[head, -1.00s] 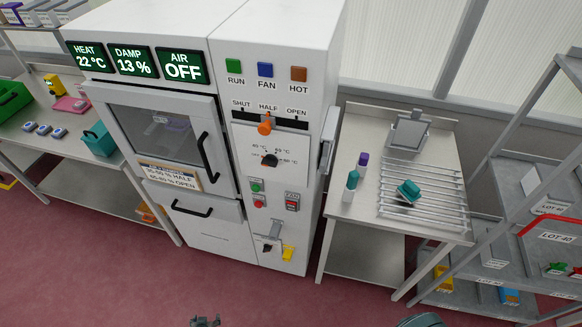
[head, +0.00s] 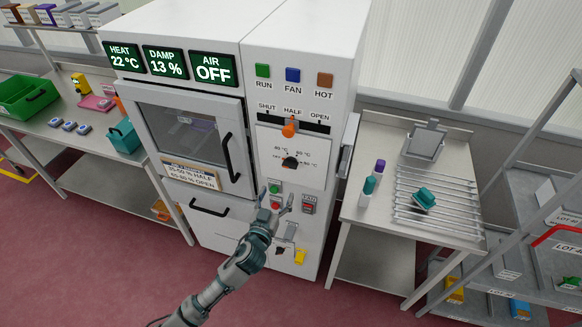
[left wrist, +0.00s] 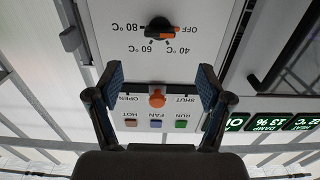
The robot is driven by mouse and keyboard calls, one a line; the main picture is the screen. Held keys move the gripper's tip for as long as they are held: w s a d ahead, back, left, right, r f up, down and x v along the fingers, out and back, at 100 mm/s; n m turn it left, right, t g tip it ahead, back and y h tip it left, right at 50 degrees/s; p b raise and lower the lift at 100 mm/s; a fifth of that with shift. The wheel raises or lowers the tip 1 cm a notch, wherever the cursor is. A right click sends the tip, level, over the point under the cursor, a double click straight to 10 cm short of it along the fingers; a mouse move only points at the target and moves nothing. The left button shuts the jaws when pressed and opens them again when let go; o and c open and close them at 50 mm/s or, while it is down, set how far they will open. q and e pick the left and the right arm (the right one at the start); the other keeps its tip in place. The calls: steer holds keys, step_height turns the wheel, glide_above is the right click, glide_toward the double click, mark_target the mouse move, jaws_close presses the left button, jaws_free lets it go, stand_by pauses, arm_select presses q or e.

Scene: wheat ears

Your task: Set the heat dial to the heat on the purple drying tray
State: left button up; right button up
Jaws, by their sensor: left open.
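The heat dial (head: 290,163) is a black round knob on the white panel of the drying cabinet. In the left wrist view, upside down, the dial (left wrist: 162,32) has an orange mark and labels OFF, 40, 60 and 80 °C around it; the mark appears toward OFF. My left gripper (head: 277,199) is open and empty, below the dial in the head view and apart from it. In the left wrist view its open fingers (left wrist: 160,83) frame the orange slider. I cannot make out a purple drying tray. My right gripper is out of view.
The orange vent slider (head: 289,127) stands at HALF above the dial. Green and red buttons (head: 275,198) and a red switch (head: 309,204) sit below. The heat display (head: 122,56) reads 22 °C. A table with a wire rack (head: 440,208) stands right.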

mark_target(289, 168)
arm_select(q)
steer(key=x, duration=1.2)
steer(key=shift+w+d+p, duration=0.15)
steer(key=shift+p, duration=0.25)
steer(key=c, duration=1.2)
